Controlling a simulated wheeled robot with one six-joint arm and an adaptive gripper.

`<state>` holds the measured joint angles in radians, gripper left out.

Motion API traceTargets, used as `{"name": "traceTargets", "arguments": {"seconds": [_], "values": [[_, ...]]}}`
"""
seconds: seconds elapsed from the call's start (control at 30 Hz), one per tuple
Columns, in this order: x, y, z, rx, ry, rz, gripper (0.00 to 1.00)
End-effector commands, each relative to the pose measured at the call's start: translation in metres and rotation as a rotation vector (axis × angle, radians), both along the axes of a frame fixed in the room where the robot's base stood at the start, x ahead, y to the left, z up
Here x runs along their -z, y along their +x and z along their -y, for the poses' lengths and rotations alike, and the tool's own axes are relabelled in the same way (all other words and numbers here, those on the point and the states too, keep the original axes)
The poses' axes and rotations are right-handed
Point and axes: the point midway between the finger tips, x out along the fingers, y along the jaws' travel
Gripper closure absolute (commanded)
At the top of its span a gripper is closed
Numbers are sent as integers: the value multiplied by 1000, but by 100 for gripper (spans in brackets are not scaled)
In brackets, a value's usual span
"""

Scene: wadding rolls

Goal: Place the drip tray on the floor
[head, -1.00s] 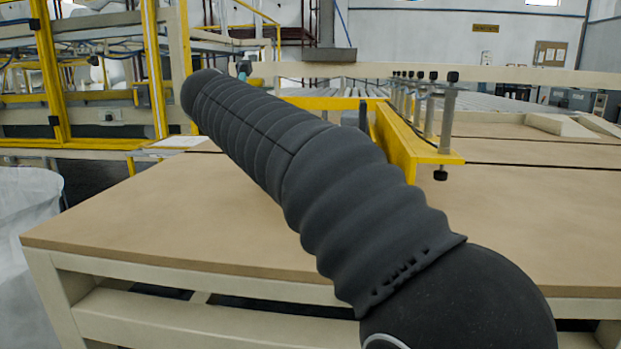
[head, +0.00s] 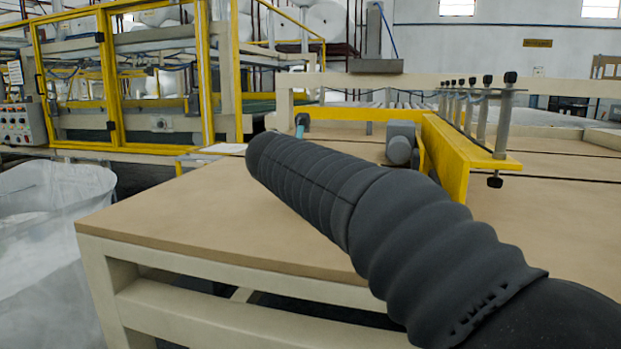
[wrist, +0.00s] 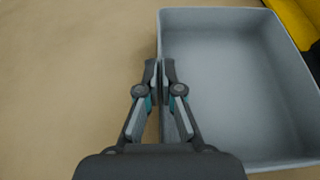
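The drip tray (wrist: 240,80) is a shallow grey rectangular tray, empty inside, filling the right of the wrist view. My gripper (wrist: 160,68) is at its left wall, with one finger outside and one inside. The fingers are closed together on that wall. In the head view, my dark ribbed arm reaches out over the table and hides the tray and most of the gripper. I cannot tell whether the tray touches the table or is held above it.
A tan-topped table (head: 190,215) with a cream frame lies ahead. A yellow beam with grey posts (head: 503,125) stands on it, and yellow also shows beside the tray. A translucent bag-like bin (head: 60,260) stands left. Yellow-framed machinery (head: 120,85) is behind.

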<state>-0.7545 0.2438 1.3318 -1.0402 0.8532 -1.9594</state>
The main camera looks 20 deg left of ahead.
Motion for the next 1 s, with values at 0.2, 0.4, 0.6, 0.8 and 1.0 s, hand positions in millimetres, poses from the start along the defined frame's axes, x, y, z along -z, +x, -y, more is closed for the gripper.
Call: {"name": "traceTargets", "arguments": {"seconds": [0.2,0.4,0.6,0.8,1.0], "values": [[3,0,0,0,0,-1,86],[3,0,0,0,0,-1,69],[1,0,0,0,0,0,69],[-9,-18,-2,-3,1,1,69],[-24,-56,-3,-3,2,1,69]]}}
